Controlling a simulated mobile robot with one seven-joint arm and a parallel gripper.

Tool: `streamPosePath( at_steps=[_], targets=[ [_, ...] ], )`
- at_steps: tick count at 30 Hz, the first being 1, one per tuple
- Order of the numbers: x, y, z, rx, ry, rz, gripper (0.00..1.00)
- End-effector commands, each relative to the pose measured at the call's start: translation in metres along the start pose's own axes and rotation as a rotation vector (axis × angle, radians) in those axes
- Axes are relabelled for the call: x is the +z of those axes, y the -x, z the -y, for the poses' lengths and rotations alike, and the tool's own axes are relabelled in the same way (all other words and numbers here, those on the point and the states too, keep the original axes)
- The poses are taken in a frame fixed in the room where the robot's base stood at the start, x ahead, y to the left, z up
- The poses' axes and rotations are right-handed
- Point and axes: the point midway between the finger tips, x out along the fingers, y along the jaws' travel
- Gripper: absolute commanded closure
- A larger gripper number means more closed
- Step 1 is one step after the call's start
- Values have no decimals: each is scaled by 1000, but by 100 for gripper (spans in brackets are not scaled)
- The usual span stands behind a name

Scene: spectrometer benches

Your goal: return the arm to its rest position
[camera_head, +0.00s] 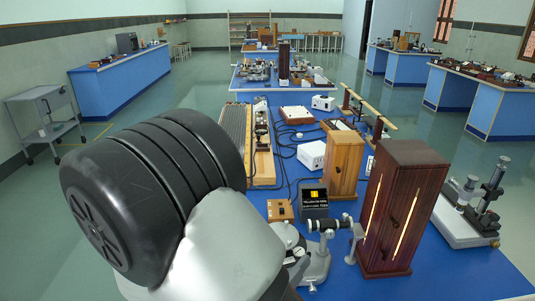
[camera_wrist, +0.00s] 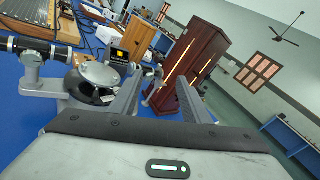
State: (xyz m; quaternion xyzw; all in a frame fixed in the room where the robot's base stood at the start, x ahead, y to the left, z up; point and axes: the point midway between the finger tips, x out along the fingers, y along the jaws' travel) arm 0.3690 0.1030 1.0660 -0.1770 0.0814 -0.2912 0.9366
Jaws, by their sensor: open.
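My arm fills the lower left of the head view and hides part of the blue bench (camera_head: 480,278). My gripper (camera_wrist: 160,100) shows in the wrist view with its two fingers apart and nothing between them. Beyond the fingers stands a dark red wooden cabinet (camera_wrist: 182,62) with lit slits; it also shows in the head view (camera_head: 402,205). In the wrist view, the spectrometer's round table (camera_wrist: 95,78) is close to the left finger. I cannot tell whether they touch.
A small black display box (camera_head: 314,200) and a lighter wooden cabinet (camera_head: 342,163) stand behind the spectrometer. A microscope-like instrument (camera_head: 475,210) is at the right edge. Cables run across the bench. Other blue benches (camera_head: 125,80) stand apart, with open green floor between them.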

Motion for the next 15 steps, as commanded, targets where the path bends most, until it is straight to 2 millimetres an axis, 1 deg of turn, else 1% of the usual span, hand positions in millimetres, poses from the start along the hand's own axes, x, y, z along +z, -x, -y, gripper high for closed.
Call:
streamPosePath(
  at_steps=[1,2,3,5,6,8,9,10,12,14,15],
  targets=[
    [10,-16,35,-122,-127,-95,57],
    [10,-22,54,-192,-199,-151,57],
    [9,-26,78,-284,-299,-224,57],
    [6,-29,111,-419,-454,-329,57],
    [4,-28,130,-505,-562,-396,57],
    [-1,-22,154,-634,-730,-492,57],
    [-3,-16,167,-715,-847,-553,57],
    [-4,-12,175,-773,-937,-597,57],
    [-3,0,188,-904,-1154,-693,57],
    [2,10,194,-1006,-1350,-767,57],
    [7,16,196,-1068,-1485,-812,57]
  ],
)
